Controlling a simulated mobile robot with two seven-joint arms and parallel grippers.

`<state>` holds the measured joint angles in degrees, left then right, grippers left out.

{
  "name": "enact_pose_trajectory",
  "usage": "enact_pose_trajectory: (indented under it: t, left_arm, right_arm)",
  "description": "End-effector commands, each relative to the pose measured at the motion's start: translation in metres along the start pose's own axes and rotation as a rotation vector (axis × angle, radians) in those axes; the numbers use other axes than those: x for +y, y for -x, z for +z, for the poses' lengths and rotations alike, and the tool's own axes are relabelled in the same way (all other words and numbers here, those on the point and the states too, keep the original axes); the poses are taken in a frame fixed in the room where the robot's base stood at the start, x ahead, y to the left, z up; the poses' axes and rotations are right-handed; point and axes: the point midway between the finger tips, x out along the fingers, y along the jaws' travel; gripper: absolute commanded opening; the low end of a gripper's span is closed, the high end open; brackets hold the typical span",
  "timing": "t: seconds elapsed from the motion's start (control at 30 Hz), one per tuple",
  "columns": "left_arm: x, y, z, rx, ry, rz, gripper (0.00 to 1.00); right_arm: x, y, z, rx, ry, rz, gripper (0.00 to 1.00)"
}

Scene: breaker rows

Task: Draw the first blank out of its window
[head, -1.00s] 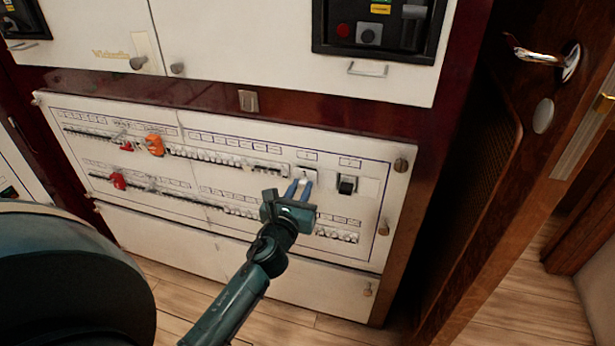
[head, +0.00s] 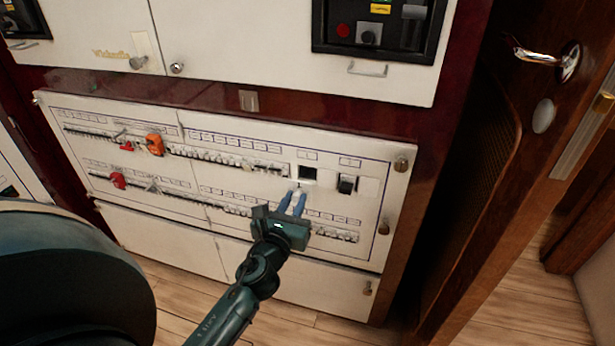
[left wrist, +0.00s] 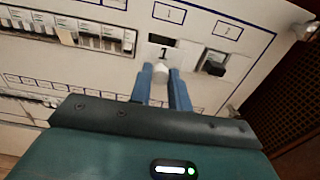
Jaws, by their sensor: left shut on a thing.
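The first blank (left wrist: 163,54), a small white plate marked "1", stands in front of the lower part of its window (left wrist: 162,39) in the left wrist view. The window (head: 308,172) shows dark and open in the head view. My left gripper (head: 297,196) is shut on the blank's pale knob (left wrist: 160,73), with one blue finger on each side. The blank sits forward of and below the dark opening. Whether its back edge is still inside the window, I cannot tell. My right gripper is not in view.
Right of the window is a second opening with a black switch (head: 347,184) and a white plate (head: 368,187). Breaker rows (head: 225,157) run left, with an orange clip (head: 154,145) and a red one (head: 118,180). A wooden door (head: 500,150) stands at the right.

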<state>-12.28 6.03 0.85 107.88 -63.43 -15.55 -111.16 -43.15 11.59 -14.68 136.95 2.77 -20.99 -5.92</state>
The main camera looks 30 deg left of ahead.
Motion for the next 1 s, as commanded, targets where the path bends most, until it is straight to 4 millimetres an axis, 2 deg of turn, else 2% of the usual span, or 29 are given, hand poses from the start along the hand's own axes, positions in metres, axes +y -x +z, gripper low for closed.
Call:
enact_pose_trajectory:
  t: [0.5, 1.0]
  left_arm:
    - [0.0, 0.041, -0.001, 0.0, 0.001, 0.0, 0.0]
    - [0.0, 0.046, 0.0, 0.0, -0.001, 0.0, 0.0]
  right_arm:
    - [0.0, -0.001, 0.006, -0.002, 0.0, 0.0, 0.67]
    - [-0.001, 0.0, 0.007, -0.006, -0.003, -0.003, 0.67]
